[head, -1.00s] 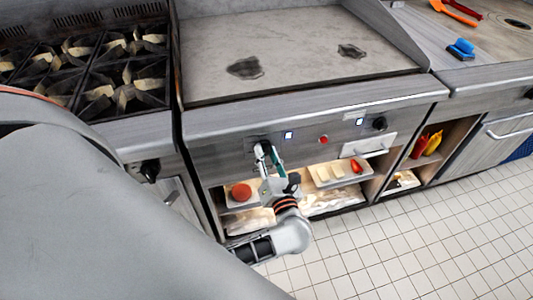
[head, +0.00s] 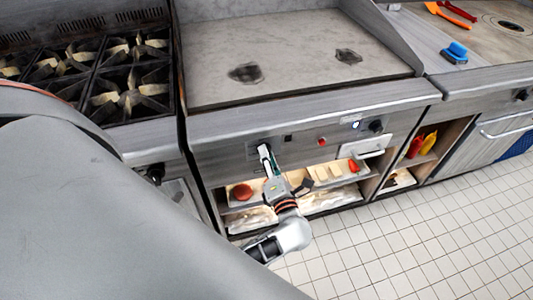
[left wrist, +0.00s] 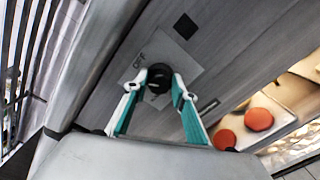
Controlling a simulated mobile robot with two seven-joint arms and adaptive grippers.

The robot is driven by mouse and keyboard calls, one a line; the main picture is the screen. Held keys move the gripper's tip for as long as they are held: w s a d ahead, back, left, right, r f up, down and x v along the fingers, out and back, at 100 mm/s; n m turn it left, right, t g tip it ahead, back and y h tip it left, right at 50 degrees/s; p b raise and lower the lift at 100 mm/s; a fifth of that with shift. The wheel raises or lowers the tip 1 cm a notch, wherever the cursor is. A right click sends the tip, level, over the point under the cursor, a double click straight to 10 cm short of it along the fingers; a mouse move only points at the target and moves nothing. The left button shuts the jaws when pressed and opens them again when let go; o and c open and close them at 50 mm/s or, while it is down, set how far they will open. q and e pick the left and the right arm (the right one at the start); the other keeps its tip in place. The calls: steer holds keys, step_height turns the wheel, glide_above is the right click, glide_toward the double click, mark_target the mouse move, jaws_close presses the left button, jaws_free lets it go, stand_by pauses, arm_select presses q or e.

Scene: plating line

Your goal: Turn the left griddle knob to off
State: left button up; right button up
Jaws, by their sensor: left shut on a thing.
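The left griddle knob (left wrist: 160,77) is a round black knob on the griddle's grey front panel. It shows between my fingertips in the left wrist view, beside a plate lettered "OFF" (left wrist: 138,61). My left gripper (head: 265,152) is at this knob in the head view and largely hides it. Its teal fingers (left wrist: 156,90) are shut on the knob, one on each side. The small square indicator (head: 288,138) right of the knob is dark. I cannot read the knob's pointer. My right gripper is not in view.
The right griddle knob (head: 376,126) has a lit indicator (head: 356,125) beside it. A red button (head: 322,142) sits between the knobs. The shelf beneath holds a red round item (head: 241,192). The burner range (head: 120,80) stands left.

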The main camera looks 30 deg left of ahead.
arm_select(q)
steer(key=shift+w+m+p, duration=0.1)
steer(key=shift+m+p, duration=1.6)
steer(key=shift+m, duration=1)
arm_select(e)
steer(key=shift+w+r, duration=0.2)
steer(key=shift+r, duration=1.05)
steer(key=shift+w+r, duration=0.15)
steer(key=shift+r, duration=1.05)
arm_select(q)
steer(key=shift+a, duration=0.1)
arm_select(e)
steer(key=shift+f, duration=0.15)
arm_select(q)
steer(key=o, duration=0.9)
steer(key=shift+c, duration=0.2)
steer(key=shift+o, duration=1.1)
